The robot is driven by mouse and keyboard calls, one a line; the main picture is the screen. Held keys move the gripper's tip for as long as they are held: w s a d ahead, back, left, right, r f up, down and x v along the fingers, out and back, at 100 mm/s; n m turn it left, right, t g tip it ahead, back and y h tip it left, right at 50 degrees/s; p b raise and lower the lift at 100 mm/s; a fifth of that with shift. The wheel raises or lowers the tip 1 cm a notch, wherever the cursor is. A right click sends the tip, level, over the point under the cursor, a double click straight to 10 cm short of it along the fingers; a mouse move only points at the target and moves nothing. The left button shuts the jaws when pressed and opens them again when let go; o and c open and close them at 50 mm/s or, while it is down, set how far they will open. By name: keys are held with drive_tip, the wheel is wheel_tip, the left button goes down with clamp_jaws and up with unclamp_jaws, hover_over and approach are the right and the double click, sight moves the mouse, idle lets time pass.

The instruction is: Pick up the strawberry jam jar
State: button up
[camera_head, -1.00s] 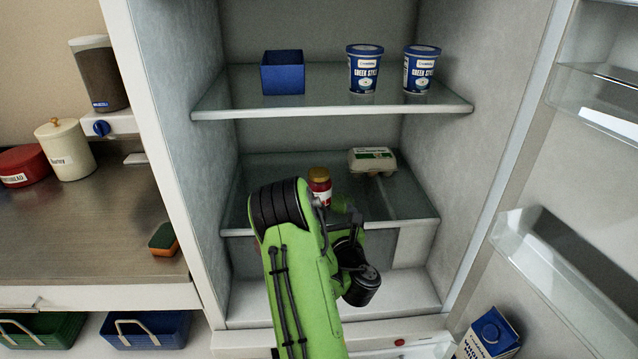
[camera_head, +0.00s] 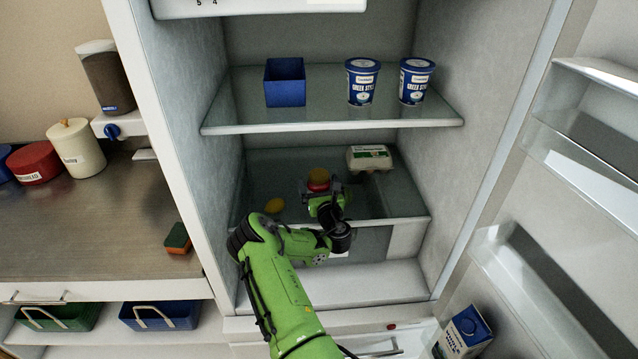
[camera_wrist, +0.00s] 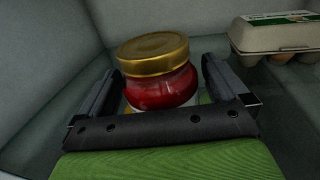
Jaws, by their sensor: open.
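The strawberry jam jar (camera_head: 318,177) has a gold lid and red contents. It stands on the lower glass shelf of the open fridge. In the wrist view the jar (camera_wrist: 160,85) is between the two dark fingers of my gripper (camera_wrist: 152,92), upright, its lower part hidden by the gripper's palm bar. My gripper (camera_head: 322,190) is open, with a finger on each side of the jar. I cannot tell whether either finger touches it.
An egg carton (camera_head: 369,158) stands to the right of the jar. The upper shelf (camera_head: 330,128) holds a blue box (camera_head: 285,84) and two yogurt tubs (camera_head: 362,82). The fridge door shelves (camera_head: 560,280) are at right.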

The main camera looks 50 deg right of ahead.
drive_tip(key=c, duration=1.4)
drive_tip(key=shift+r, duration=0.1)
